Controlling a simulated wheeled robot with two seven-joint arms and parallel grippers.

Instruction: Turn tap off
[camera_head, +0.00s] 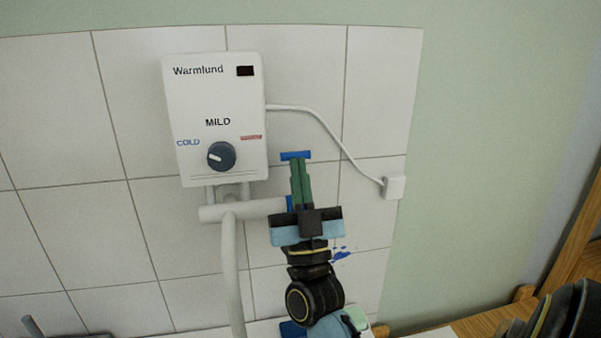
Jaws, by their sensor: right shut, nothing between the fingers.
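A white water heater (214,95) marked "Warmlund" hangs on the tiled wall, with a dark round knob (221,156) at its lower front. Below it is a white tap (250,210) with a horizontal body and a long spout (232,270) running down. A blue piece (295,155) shows just above my right gripper's fingertips, and more blue shows at the tap body's right end; both look like parts of the tap's handle. My right gripper (299,165) is shut and empty, its green fingers pointing up in front of the handle. Whether they touch it is unclear. My left gripper is not in view.
A white cable runs from the heater to a wall socket (394,187) at the right. Wooden furniture (575,245) stands at the right edge. The green wall at the right is bare.

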